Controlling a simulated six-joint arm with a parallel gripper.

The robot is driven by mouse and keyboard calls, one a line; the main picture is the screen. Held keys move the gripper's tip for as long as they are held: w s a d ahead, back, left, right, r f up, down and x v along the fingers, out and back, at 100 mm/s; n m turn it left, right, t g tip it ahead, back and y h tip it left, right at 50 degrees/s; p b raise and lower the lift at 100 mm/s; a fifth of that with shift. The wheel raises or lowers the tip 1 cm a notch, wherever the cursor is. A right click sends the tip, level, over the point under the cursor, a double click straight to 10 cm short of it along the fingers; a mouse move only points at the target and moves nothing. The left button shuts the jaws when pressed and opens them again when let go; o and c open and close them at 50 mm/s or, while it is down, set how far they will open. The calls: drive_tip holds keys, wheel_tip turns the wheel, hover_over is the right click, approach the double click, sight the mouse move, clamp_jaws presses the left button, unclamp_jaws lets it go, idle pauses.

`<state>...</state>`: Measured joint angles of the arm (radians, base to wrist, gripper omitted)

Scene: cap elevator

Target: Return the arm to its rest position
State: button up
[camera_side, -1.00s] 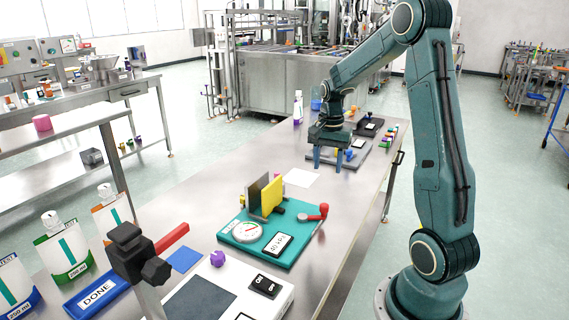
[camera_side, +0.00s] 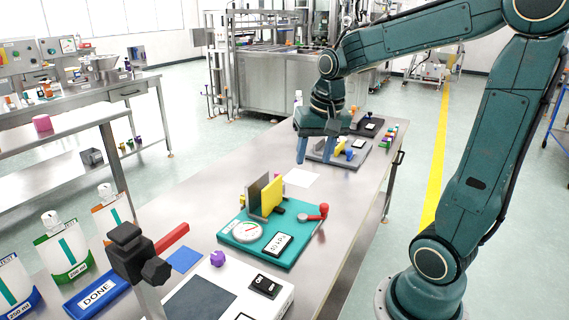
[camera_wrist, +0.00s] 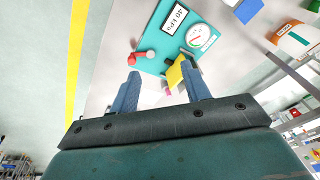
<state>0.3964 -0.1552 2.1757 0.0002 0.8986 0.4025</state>
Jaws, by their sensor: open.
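My gripper (camera_side: 318,150) hangs above the far part of the steel table, pointing down, with its fingers apart and nothing seen between them. In the wrist view, my gripper (camera_wrist: 166,88) shows two blue fingers spread wide, also empty. The teal press fixture (camera_side: 270,235) stands on the table nearer the side camera, with a yellow block, a dial gauge, a display and a red-knobbed lever. It also shows in the wrist view (camera_wrist: 152,55), beyond the fingertips. My gripper is apart from it.
A grey fixture (camera_side: 352,158) and a dark device (camera_side: 368,124) sit at the table's far end, close to my gripper. Several small coloured caps (camera_side: 388,136) line the right edge. A white sheet (camera_side: 301,177) lies mid-table. Pouches (camera_side: 62,250) and a clamp stand (camera_side: 138,262) are in front.

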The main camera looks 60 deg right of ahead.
drive_tip(key=s+a+r+n+t+y, duration=0.1)
drive_tip(key=s+a+r+n+t, duration=0.1)
drive_tip(key=s+a+n, duration=0.7)
drive_tip(key=shift+s+a+r+t, duration=0.15)
drive_tip(key=shift+s+a+t, duration=0.45)
drive_tip(key=shift+s+a, duration=0.65)
drive_tip(key=shift+w+a, duration=0.25)
drive_tip(key=shift+w, duration=0.1)
idle(2.8)
